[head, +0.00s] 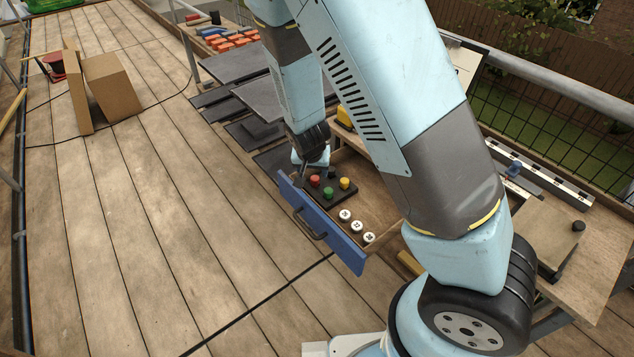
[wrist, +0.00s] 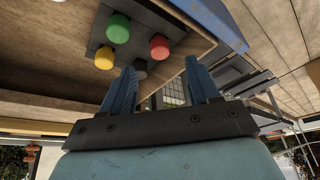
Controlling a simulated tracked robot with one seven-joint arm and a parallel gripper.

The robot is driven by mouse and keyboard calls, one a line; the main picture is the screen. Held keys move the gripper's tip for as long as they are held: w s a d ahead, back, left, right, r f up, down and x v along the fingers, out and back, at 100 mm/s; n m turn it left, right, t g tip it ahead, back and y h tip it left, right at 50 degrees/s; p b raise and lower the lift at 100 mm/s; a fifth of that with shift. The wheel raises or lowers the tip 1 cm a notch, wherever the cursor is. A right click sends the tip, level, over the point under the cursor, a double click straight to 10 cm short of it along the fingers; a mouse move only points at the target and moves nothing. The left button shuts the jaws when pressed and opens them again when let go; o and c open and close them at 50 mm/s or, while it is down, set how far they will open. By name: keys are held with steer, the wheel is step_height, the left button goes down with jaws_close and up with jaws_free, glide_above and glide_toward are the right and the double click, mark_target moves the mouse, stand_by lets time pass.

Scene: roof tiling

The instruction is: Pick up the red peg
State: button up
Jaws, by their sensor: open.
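The red peg (head: 315,181) stands in a dark peg block (head: 322,199) inside an open drawer. In the wrist view the red peg (wrist: 159,46) shows just beyond my fingertips, between them across the picture. Green (wrist: 118,27), yellow (wrist: 105,57) and black (wrist: 139,67) pegs stand in the same block, the black one partly hidden by a finger. My gripper (wrist: 160,70) is open, with nothing between its blue fingers. In the head view my gripper (head: 304,174) is close to the drawer's left end, near the red peg; its fingertips are hard to make out.
The drawer's blue front (head: 322,226) with its dark handle faces the deck. Several white round pieces (head: 356,227) lie in the drawer's near part. Dark slabs (head: 237,64) are beyond the drawer. A cardboard box (head: 111,86) stands at far left. The wooden deck (head: 150,230) is mostly clear.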

mark_target(315, 177)
steer(key=shift+x, duration=3.5)
steer(key=shift+w, duration=0.15)
steer(key=c, duration=1.1)
steer(key=shift+r, duration=0.15)
